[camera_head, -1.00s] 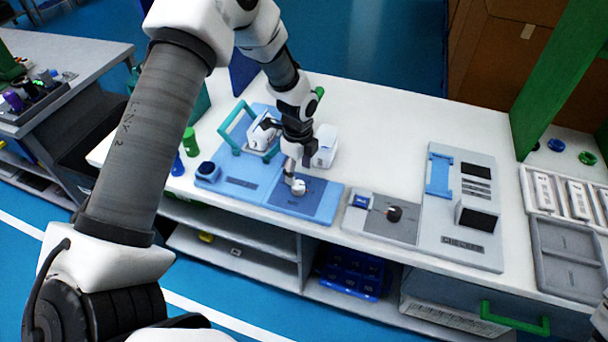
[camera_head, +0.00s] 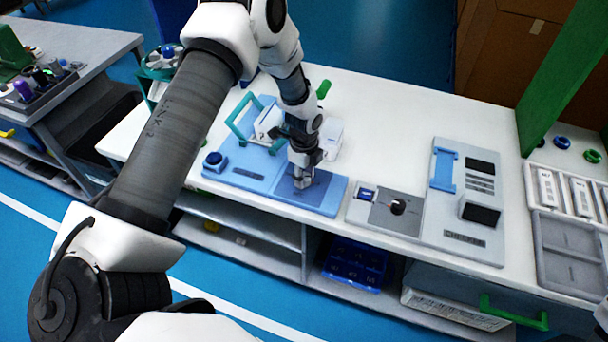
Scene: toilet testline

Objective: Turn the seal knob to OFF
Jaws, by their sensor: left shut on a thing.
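A light-blue station (camera_head: 235,172) lies on the white bench, with a darker blue panel (camera_head: 322,200) at its right end. My left gripper (camera_head: 302,181) points down at this panel and is shut on the small pale knob there. The fingers hide nearly all of the knob, so its turn angle and any OFF mark cannot be read.
A green handle frame (camera_head: 240,118) and a blue round button (camera_head: 215,160) stand left of the gripper. A white box (camera_head: 331,138) is close behind it. To the right are a grey plate with a dark knob (camera_head: 398,207) and a checker unit (camera_head: 450,240).

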